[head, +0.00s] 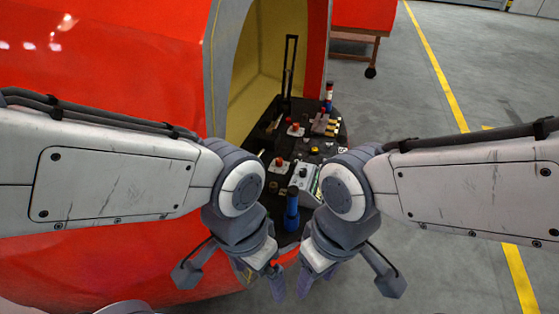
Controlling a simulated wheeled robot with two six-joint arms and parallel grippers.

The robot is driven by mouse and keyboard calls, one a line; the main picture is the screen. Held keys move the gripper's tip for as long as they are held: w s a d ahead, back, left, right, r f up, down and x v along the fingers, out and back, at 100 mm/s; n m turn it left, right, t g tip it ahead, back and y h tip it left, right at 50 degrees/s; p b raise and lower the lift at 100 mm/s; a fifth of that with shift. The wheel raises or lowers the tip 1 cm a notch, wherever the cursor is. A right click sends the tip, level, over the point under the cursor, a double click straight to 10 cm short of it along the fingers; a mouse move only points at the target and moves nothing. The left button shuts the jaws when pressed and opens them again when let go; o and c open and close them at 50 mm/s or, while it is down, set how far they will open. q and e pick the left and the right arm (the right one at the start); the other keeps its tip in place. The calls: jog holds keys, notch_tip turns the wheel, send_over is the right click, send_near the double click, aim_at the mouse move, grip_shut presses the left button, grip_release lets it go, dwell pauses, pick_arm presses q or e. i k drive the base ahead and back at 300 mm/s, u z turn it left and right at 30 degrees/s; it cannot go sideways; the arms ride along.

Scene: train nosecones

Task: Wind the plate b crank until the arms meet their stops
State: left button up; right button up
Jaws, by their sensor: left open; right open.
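My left gripper (274,280) and my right gripper (308,280) hang close together at the bottom middle of the head view, near the front edge of the dark work surface (260,196). Both are open, and I see nothing between their fingers. A blue upright cylinder (292,208) with a dark top stands on the surface just behind them. I cannot make out which fitting is the plate b crank, its arms or their stops. My wrists hide part of the surface.
The surface carries red-topped blocks (278,165), a grey box with a knob (303,174), a red, white and blue post (329,97) and a tall black frame (290,68). The red nosecone shell (110,75) rises at left. Grey floor (465,85) is open at right.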

aim_at(268, 132)
jog(key=z, duration=0.05)
jog(key=k, duration=0.65)
jog(key=z, duration=0.7)
jog(key=i, duration=1.35)
jog(key=z, duration=0.7)
jog(key=i, duration=2.05)
jog(key=u, duration=0.6)
jog(key=i, duration=1.05)
jog(key=u, duration=1.55)
jog(key=i, duration=0.7)
jog(key=u, duration=0.55)
